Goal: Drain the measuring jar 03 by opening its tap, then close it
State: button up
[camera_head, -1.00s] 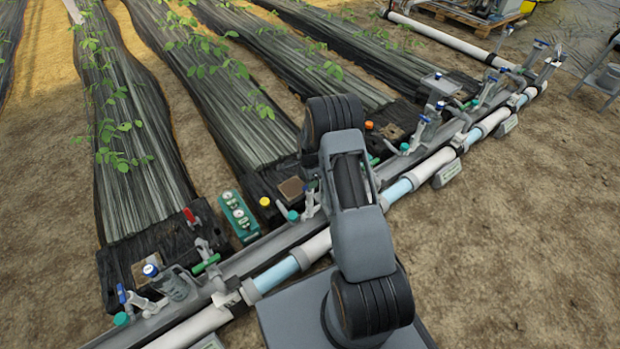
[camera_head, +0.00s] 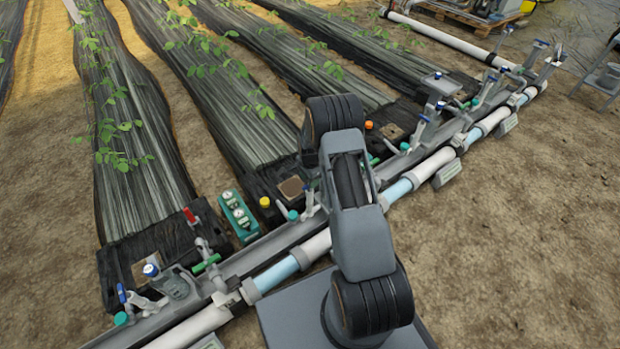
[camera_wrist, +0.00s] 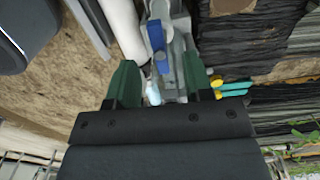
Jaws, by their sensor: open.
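My gripper (camera_wrist: 158,62) shows in the wrist view with its two green fingers apart and nothing visibly held. A blue lever (camera_wrist: 155,36) on a grey fitting (camera_wrist: 180,30) lies beyond and between the fingertips. I cannot tell whether the fingers touch it. No number is readable, so I cannot tell which jar it belongs to. In the head view my arm hides my gripper and the part of the row behind it. A clear jar (camera_head: 174,285) stands at the left end of the row, near a blue handle (camera_head: 121,293).
A white pipe (camera_head: 312,247) with light blue sections runs diagonally beside the row of fittings. A teal gauge box (camera_head: 238,214) and a yellow cap (camera_head: 265,202) are left of my arm. A small stand (camera_head: 605,77) is at far right. Bare soil (camera_head: 520,240) lies open at right.

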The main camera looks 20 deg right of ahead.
jog(key=shift+f, duration=0.15)
jog(key=shift+f+b, duration=1.7)
jog(key=shift+f, duration=0.45)
jog(key=shift+c, duration=0.3)
grip_shut()
jog(key=m, duration=1.9)
